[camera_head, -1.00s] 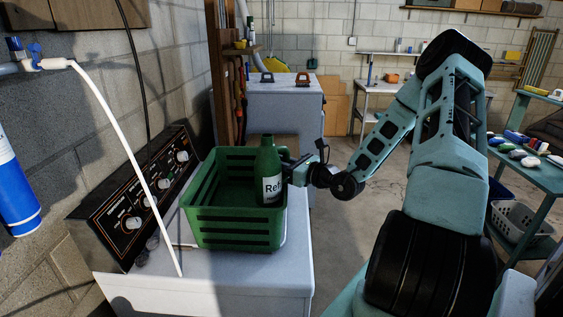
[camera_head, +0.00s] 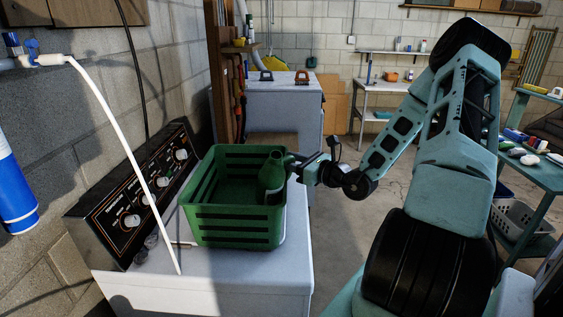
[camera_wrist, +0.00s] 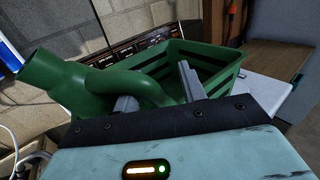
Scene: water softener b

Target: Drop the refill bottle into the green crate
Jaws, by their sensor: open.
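The green crate (camera_head: 235,226) stands on the white machine top, and its far corner shows in the wrist view (camera_wrist: 215,58). My gripper (camera_head: 292,163) is at the crate's right rim beside the bottle. In the wrist view its two fingers (camera_wrist: 160,92) stand apart, open.
A black control panel (camera_head: 135,196) with knobs stands left of the crate. A white hose (camera_head: 110,118) arcs down in front of it. The white machine top (camera_head: 215,272) is clear in front of the crate. A second white machine (camera_head: 285,108) stands behind.

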